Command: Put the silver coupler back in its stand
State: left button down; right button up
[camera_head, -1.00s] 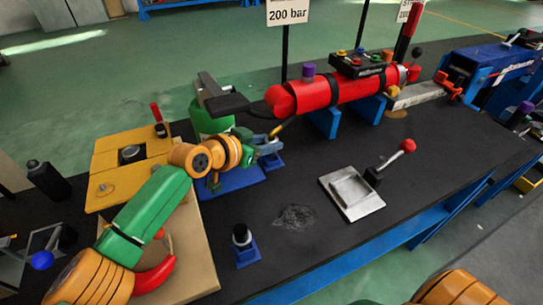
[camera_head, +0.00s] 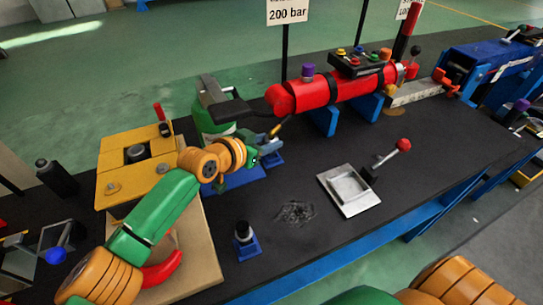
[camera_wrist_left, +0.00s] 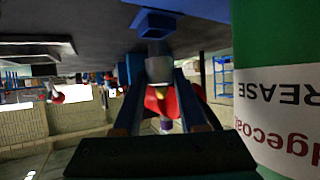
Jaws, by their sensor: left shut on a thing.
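My left gripper (camera_head: 257,156) is at a small blue stand (camera_head: 273,159) beside the green grease bottle (camera_head: 206,122). In the left wrist view its two fingers (camera_wrist_left: 158,100) are shut on the silver coupler (camera_wrist_left: 159,68), a short pale metal cylinder. The coupler is in line with the blue stand (camera_wrist_left: 158,24), which shows at the top of that view, with a darker grey piece between them. I cannot tell whether the coupler is fully seated. In the head view the gripper mostly hides it. My right gripper is out of view.
The green bottle (camera_wrist_left: 272,65) is close beside the left gripper. A red cylinder (camera_head: 325,92) lies behind on blue supports. A yellow block (camera_head: 120,182) is left. Another blue stand (camera_head: 247,249) and a metal tray (camera_head: 335,207) are nearer. The black tabletop between them is mostly clear.

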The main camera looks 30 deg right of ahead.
pick_arm(q)
jog(key=shift+f, duration=0.1)
jog(key=shift+f+b, duration=1.05)
jog(key=shift+b, duration=0.05)
jog(key=c, duration=0.9)
grip_release()
jog(key=shift+f, duration=0.1)
jog(key=o, duration=0.5)
jog(key=p+v, duration=0.2)
jog(key=p, duration=0.1)
jog(key=p+v, duration=0.2)
jog(key=p, duration=0.2)
jog(key=shift+r, duration=0.45)
jog(key=shift+s+a+p, duration=0.2)
jog(key=shift+a+p, duration=0.15)
jog(key=shift+p, duration=0.3)
jog(key=shift+f, duration=0.1)
